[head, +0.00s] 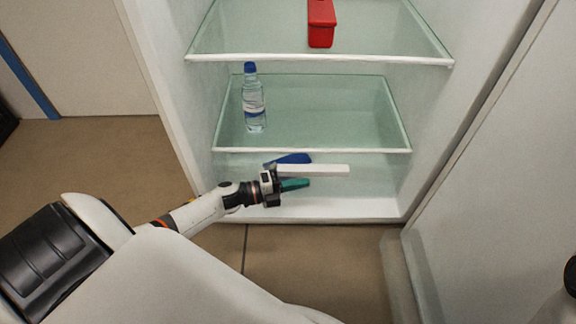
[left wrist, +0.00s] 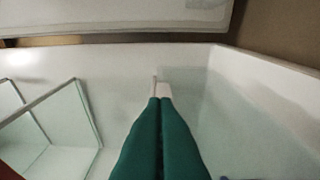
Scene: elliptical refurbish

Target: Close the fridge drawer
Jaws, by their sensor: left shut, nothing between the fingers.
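The fridge's bottom compartment holds the clear drawer (head: 375,180), with a white bar-shaped handle (head: 325,170) across its front. I cannot tell how far the drawer stands out. My left gripper (head: 308,183) is at the drawer front, just below the handle, its green fingers shut and empty. In the left wrist view the green fingers (left wrist: 160,100) are pressed together, and their tips point at a small white piece (left wrist: 163,90), probably the end of the handle. Whether they touch it is not clear. My right gripper is not in view.
A blue object (head: 291,158) shows behind the handle. A water bottle (head: 254,105) stands on the middle glass shelf, a red container (head: 320,25) on the upper one. The open fridge door (head: 490,160) is at the right. Brown floor (head: 310,260) is clear in front.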

